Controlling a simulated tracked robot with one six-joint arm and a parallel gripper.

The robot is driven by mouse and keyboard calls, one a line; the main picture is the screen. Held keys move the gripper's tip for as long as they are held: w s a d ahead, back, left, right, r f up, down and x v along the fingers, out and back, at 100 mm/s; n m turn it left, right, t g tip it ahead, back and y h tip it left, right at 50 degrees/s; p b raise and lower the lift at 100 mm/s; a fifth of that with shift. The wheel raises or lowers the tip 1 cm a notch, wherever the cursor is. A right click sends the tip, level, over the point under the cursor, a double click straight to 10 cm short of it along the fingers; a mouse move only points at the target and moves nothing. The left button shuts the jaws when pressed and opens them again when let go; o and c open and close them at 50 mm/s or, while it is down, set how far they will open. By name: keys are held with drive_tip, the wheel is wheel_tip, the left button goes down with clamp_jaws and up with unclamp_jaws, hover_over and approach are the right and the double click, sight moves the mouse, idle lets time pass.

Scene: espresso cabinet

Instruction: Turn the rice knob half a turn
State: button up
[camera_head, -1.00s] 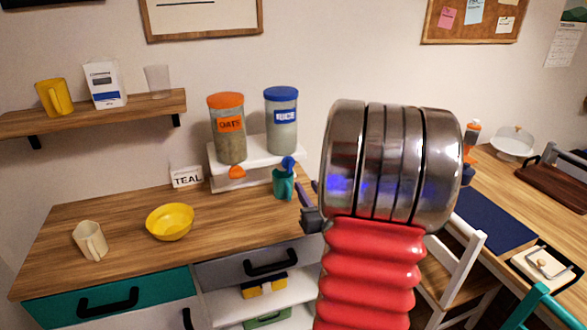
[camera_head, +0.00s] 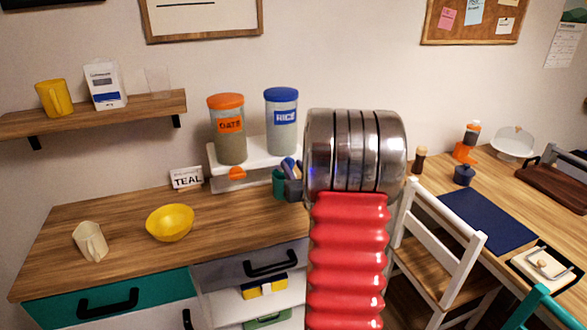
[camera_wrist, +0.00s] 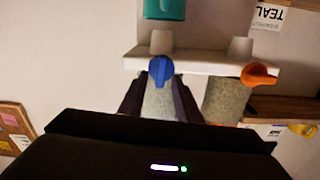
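The rice canister (camera_head: 282,125) has a blue lid and stands on a white dispenser stand (camera_head: 250,165). In the wrist view, which is upside down, the blue rice knob (camera_wrist: 160,70) is on the stand's front, its handle in line with my fingers. My gripper (camera_wrist: 157,86) is open, its two dark fingers on either side of the knob's line; I cannot tell whether they touch it. In the head view my gripper (camera_head: 293,180) partly hides the knob. A teal cup (camera_head: 279,187) sits below the knob, partly hidden; it also shows in the wrist view (camera_wrist: 165,8).
The oats canister (camera_head: 229,145) and its orange knob (camera_head: 237,173) are beside the rice side. A TEAL card (camera_head: 187,178), a yellow bowl (camera_head: 170,222) and a cream mug (camera_head: 90,241) are on the counter to the left. A white chair (camera_head: 440,240) stands at right.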

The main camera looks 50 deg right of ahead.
drive_tip(key=shift+c, duration=0.5)
clamp_jaws()
drive_tip(key=shift+m, duration=0.5)
drive_tip(key=m, duration=0.2)
drive_tip(key=shift+d+m, duration=0.15)
drive_tip(key=shift+m, duration=0.25)
drive_tip(key=shift+s+d+f+m, duration=0.15)
drive_tip(key=shift+f+m, duration=0.1)
drive_tip(key=shift+m, duration=1.95)
drive_tip(key=shift+s+d+f+m, duration=0.15)
drive_tip(key=shift+f+m, duration=0.1)
drive_tip(key=shift+m, duration=1.95)
drive_tip(key=shift+d+f+m, duration=0.15)
drive_tip(key=shift+f+m, duration=0.1)
drive_tip(key=shift+m, duration=1.95)
